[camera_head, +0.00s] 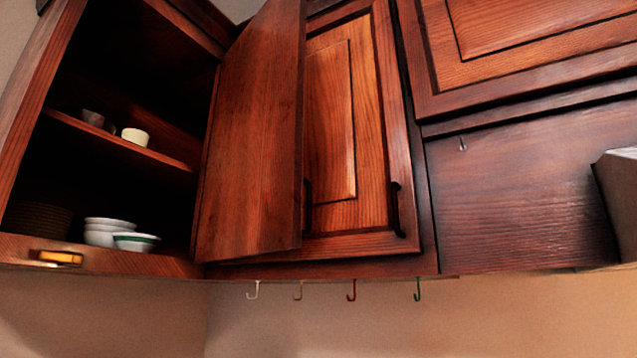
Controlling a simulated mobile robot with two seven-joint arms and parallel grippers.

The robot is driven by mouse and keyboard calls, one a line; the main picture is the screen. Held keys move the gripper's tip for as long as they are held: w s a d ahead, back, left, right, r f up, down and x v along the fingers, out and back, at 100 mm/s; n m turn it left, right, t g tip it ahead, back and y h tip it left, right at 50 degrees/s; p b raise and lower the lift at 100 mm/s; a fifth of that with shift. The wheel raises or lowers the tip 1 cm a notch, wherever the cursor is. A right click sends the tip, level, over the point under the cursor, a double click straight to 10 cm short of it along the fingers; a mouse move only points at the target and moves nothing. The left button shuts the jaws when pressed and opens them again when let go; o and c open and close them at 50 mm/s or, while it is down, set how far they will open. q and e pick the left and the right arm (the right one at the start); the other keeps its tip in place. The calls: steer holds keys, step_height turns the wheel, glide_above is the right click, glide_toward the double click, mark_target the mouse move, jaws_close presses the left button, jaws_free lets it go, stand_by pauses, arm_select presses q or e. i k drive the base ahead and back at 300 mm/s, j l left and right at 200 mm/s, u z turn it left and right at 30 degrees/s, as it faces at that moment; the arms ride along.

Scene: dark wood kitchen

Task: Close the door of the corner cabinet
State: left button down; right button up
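The corner cabinet (40,248) is at the left of the head view, its dark inside exposed. Its wooden door (250,140) stands open, swung out to the right, and partly covers the front of the neighbouring cabinet. A dark handle (308,193) shows at the door's right edge, mostly hidden behind it. Neither of my grippers is in view.
Inside are a white cup (135,136), white bowls (108,230) and a dark plate stack (38,217). A shut cabinet door (375,120) with a dark handle (397,208) is to the right. Hooks (351,290) hang below. A grey object (618,185) is at the right edge.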

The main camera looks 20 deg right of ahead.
mark_target(252, 202)
steer(key=k+z, duration=0.1)
steer(key=z, duration=0.4)
steer(key=l+z, duration=0.1)
steer(key=z, duration=0.35)
steer(key=k+l+z, duration=0.1)
steer(key=z, duration=0.4)
steer(key=k+l+z, duration=0.1)
steer(key=l, duration=0.25)
